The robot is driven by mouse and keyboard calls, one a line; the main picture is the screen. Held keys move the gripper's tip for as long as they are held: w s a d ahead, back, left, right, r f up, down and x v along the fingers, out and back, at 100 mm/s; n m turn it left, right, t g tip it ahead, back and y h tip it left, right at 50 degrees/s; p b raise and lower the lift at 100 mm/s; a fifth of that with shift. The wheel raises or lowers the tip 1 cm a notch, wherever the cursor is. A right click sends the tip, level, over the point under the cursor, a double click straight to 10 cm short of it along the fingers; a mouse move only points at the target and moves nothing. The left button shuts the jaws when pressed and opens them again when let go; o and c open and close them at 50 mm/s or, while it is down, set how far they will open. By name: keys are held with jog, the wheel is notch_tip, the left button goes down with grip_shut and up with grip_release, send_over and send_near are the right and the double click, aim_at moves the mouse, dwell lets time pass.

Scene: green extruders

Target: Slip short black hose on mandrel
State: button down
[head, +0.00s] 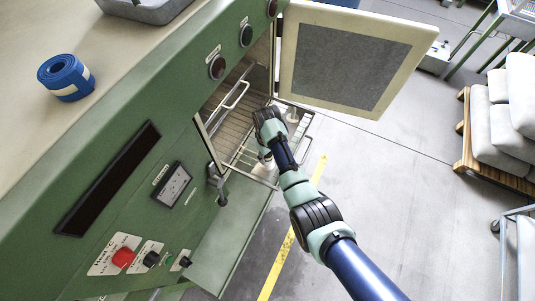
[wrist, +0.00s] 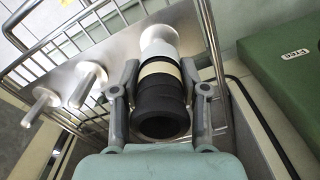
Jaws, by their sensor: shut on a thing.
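In the wrist view, my gripper (wrist: 161,82) is shut on a short black hose (wrist: 160,104) with a cream band around it. One grey finger presses on each side. The open near end of the hose faces the camera. Its far end meets a white-topped mandrel (wrist: 158,40) on a metal plate (wrist: 115,55). The two look roughly in line, but I cannot tell whether the hose is around the mandrel or only against it. Two bare metal mandrels (wrist: 87,82) (wrist: 41,104) stand to the left. In the head view my arm hides the hose.
A wire rack (wrist: 60,50) surrounds the plate in the wrist view. In the head view, the cabinet door (head: 350,60) stands open above my arm. A blue coiled strap (head: 66,77) lies on the machine top.

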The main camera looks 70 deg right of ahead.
aim_at(268, 159)
jog(key=shift+f+b, duration=0.4)
jog(key=shift+f, duration=0.3)
jog(key=shift+f, duration=0.15)
jog(key=shift+f+b, duration=0.75)
jog(key=shift+f, duration=0.2)
jog(key=c, duration=0.5)
grip_release()
jog(key=shift+r, duration=0.1)
